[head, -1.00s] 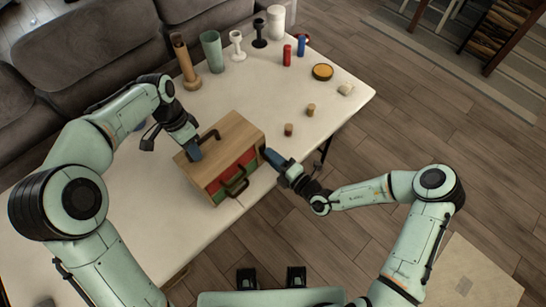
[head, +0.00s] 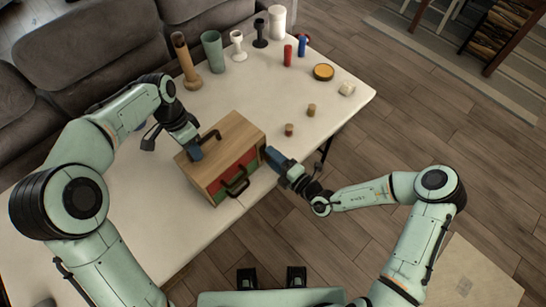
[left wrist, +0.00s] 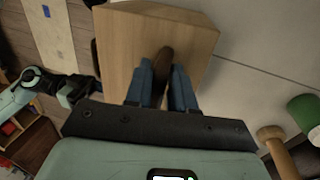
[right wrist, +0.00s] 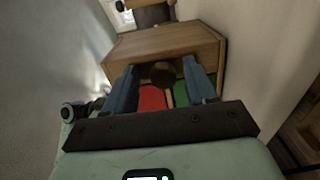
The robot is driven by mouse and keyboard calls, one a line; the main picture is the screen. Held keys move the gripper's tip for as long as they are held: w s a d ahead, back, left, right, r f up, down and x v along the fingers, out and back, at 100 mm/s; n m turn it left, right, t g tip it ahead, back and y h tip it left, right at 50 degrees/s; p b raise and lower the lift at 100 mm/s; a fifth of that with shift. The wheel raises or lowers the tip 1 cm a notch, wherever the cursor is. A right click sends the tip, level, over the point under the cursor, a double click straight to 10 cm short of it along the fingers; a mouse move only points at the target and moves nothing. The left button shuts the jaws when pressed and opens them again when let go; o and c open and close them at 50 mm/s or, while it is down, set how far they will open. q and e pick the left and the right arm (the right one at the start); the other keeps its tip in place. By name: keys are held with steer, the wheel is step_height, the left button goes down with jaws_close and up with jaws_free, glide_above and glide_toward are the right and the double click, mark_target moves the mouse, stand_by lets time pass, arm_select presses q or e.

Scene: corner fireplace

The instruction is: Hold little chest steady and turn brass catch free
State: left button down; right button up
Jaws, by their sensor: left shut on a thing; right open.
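The little chest (head: 232,132) is a wooden box with a red and green front, standing upright near the table's front edge. My left gripper (head: 196,150) is shut on the dark carrying handle (left wrist: 164,62) on its top. A dark bowed handle (head: 237,184) sits on the chest's front. My right gripper (head: 268,152) is open at the upper right of the front. In the right wrist view a dark round knob (right wrist: 163,73), seemingly the brass catch, shows between the open fingers at the top edge of the front. Whether the fingers touch it, I cannot tell.
Two small brown cylinders (head: 289,130) stand on the table (head: 330,108) right of the chest. Several vases and holders, including a green vase (head: 213,52), line the back, with a round orange-topped tin (head: 323,72). A grey sofa (head: 100,50) stands behind.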

arm_select(q)
steer(key=shift+s+f, duration=0.1)
steer(key=shift+f, duration=0.1)
arm_select(e)
steer(key=v, duration=1.1)
steer(key=shift+s+d, duration=0.2)
steer(key=shift+s, duration=0.2)
arm_select(q)
steer(key=c, duration=0.9)
jaws_free()
steer(key=shift+a+r, duration=0.1)
arm_select(e)
steer(key=shift+w, duration=0.1)
arm_select(q)
steer(key=o, duration=0.6)
steer(key=shift+r, duration=0.1)
